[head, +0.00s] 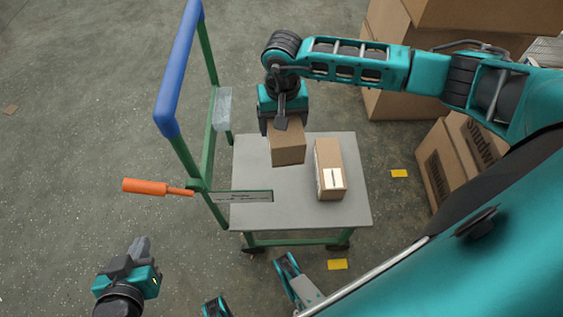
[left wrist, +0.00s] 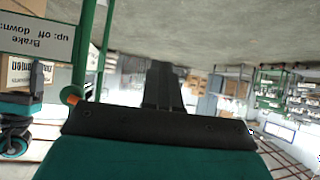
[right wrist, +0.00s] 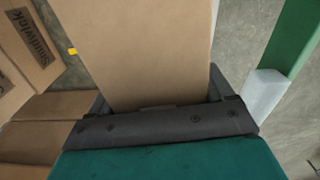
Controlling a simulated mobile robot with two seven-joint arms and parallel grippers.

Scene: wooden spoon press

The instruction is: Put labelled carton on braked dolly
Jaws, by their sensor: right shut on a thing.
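My right gripper (head: 283,124) is shut on a brown carton (head: 287,148) over the far part of the dolly's grey deck (head: 255,215). I cannot tell whether this carton touches the deck. Its sides that show are plain, also in the right wrist view (right wrist: 145,50). A second carton (head: 328,160), with a white label on its near side, stands on the deck to the right. The dolly's orange brake lever (head: 145,187) sticks out left; its up or down setting is unclear. My left gripper (head: 139,248) is shut and empty, left of the dolly and nearer me.
The dolly's blue handle (head: 175,75) rises on its left side. A brake sign (left wrist: 35,38) shows in the left wrist view. Large cartons (head: 455,160) stand at the right. Yellow floor marks (head: 399,173) lie beside the dolly. The floor at left is mostly clear.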

